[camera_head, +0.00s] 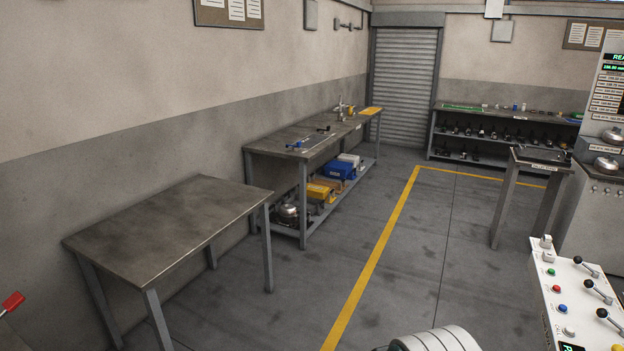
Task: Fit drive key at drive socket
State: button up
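I cannot pick out the drive key or the drive socket for certain. A long dark tool with a blue end (298,143) lies on the near part of the long workbench (283,133) by the left wall, too small to identify. A red-ended item (12,302) shows at the lower left edge, mostly cut off. A white ribbed rounded object (440,340) shows at the bottom edge, also cut off. My gripper is not in view.
A bare table (165,225) stands at the left. A control panel with levers and buttons (580,300) is at the lower right, below a machine (600,190) and small stand (537,157). A shelved bench (500,118) stands behind. The floor along the yellow line (375,255) is clear.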

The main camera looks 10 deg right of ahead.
aim_at(546, 239)
jog(key=i+z, duration=0.3)
jog(key=i, duration=0.2)
jog(key=i+z, duration=0.35)
jog(key=i, duration=0.15)
jog(key=i+j+z, duration=0.3)
jog(key=i, duration=0.15)
jog(key=i+l+z, duration=0.1)
jog(key=i+z, duration=0.35)
jog(key=i, duration=0.25)
jog(key=i+j+z, duration=0.15)
jog(key=i+z, duration=0.3)
jog(key=i, duration=0.2)
jog(key=i+l+z, duration=0.2)
jog(key=i+z, duration=0.15)
jog(key=i+l+z, duration=0.1)
jog(key=i+z, duration=0.25)
jog(key=i, duration=0.2)
